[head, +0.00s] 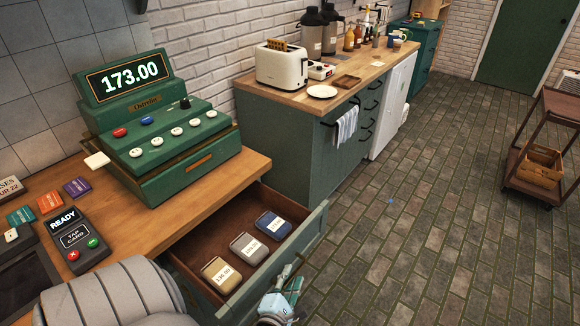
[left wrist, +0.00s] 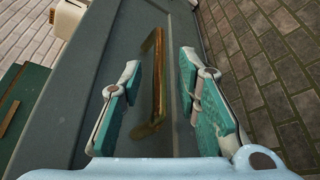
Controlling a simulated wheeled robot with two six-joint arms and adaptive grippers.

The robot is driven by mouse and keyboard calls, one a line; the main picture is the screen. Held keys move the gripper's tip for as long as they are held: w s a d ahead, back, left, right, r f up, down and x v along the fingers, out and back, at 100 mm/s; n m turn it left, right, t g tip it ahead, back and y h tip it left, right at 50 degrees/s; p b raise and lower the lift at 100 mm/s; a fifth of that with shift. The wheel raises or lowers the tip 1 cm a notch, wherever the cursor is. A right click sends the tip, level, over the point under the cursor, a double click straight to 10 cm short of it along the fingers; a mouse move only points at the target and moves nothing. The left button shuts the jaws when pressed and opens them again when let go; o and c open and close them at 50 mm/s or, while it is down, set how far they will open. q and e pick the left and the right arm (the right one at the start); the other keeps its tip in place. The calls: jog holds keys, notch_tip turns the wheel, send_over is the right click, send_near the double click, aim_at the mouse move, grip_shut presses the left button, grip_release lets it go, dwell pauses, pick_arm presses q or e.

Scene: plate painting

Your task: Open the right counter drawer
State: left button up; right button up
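The right counter drawer (head: 218,246) stands pulled out from under the wooden counter in the head view. Its inside is brown and its green front (left wrist: 175,60) shows in the left wrist view with an upright-looking brass handle (left wrist: 152,85). My left gripper (head: 286,291) is at the drawer's front in the head view. In the left wrist view its two teal-padded fingers (left wrist: 160,105) are spread, one on each side of the handle, with visible gaps to it. The handle is hidden in the head view. My right gripper is not in view.
Three labelled packets, tan (head: 221,273), grey (head: 249,247) and blue (head: 272,226), lie in the drawer. A green cash register (head: 160,145) and a card reader (head: 77,238) stand on the counter (head: 215,185). A green cabinet (head: 275,150) stands beyond.

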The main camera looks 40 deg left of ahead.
pick_arm(q)
jog(key=v, duration=0.7)
jog(key=shift+s, duration=0.25)
jog(key=shift+d, duration=0.1)
